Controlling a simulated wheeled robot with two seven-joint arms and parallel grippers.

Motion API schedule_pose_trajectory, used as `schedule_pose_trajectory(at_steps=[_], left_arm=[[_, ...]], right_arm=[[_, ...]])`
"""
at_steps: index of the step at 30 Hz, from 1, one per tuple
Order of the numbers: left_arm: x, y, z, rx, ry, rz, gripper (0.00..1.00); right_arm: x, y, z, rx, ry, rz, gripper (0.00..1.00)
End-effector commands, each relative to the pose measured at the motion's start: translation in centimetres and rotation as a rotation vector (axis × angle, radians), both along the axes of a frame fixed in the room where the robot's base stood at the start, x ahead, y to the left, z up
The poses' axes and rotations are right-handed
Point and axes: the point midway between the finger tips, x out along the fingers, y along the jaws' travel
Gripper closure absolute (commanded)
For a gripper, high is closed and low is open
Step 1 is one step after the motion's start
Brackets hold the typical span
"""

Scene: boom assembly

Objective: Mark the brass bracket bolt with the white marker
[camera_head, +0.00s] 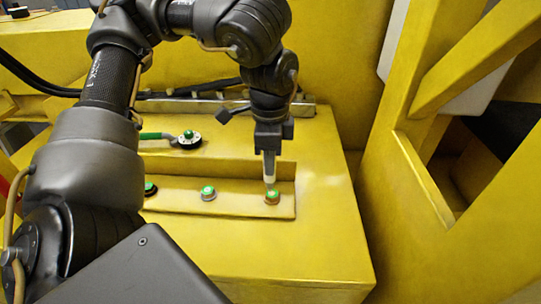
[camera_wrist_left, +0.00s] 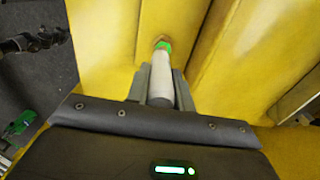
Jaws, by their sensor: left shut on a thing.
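My left gripper (camera_head: 268,152) is shut on the white marker (camera_head: 269,171) and holds it upright, pointing down. The marker also shows between the fingers in the left wrist view (camera_wrist_left: 161,80). Below its lower end is the brass-coloured bolt (camera_head: 272,198) with a green top, at the right end of the bracket (camera_head: 240,206). The wrist view shows this bolt (camera_wrist_left: 162,44) just beyond the marker's far end. I cannot tell whether the tip touches it. A silver-coloured bolt (camera_head: 208,193) and a dark bolt (camera_head: 150,188), both green-topped, sit further left. My right gripper is not in view.
A green-handled tool (camera_head: 152,136) with a round head lies behind the bracket. A raised yellow ledge (camera_head: 220,168) runs just behind the bolts. Yellow beams (camera_head: 410,130) rise on the right. The yellow surface in front of the bracket (camera_head: 270,245) is clear.

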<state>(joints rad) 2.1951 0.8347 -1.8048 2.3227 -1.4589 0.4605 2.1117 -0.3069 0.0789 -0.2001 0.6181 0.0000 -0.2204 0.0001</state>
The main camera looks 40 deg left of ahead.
Motion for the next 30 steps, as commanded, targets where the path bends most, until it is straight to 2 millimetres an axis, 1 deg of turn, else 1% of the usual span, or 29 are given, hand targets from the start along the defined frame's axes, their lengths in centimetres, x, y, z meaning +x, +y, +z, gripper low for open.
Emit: schedule_pose_trajectory(at_steps=[1,2,3,5,8,12,15,19,24,30], left_arm=[[0.0,0.0,0.0,0.000,0.000,0.000,1.00],[0.0,0.0,0.0,0.000,0.000,0.000,1.00],[0.0,0.0,0.0,0.000,0.000,0.001,1.00],[0.0,0.0,0.0,0.000,0.000,0.001,1.00],[-0.1,0.1,0.0,0.000,0.000,0.002,1.00],[-0.2,0.1,0.0,0.000,0.000,0.002,1.00],[-0.4,0.2,0.0,0.000,0.000,0.002,1.00],[-0.4,0.2,0.0,0.000,0.000,0.001,1.00],[-0.4,0.2,0.0,0.000,0.000,0.001,1.00],[-0.4,0.2,0.0,0.000,0.000,0.002,1.00]], right_arm=[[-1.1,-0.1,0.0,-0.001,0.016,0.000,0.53],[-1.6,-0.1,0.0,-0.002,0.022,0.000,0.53],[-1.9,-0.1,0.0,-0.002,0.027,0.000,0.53],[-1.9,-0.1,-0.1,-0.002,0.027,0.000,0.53],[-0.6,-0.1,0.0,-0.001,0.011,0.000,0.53],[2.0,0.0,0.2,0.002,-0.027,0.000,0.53],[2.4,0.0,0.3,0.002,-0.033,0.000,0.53],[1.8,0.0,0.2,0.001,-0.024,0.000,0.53],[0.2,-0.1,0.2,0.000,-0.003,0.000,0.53],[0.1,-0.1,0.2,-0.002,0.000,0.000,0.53]])
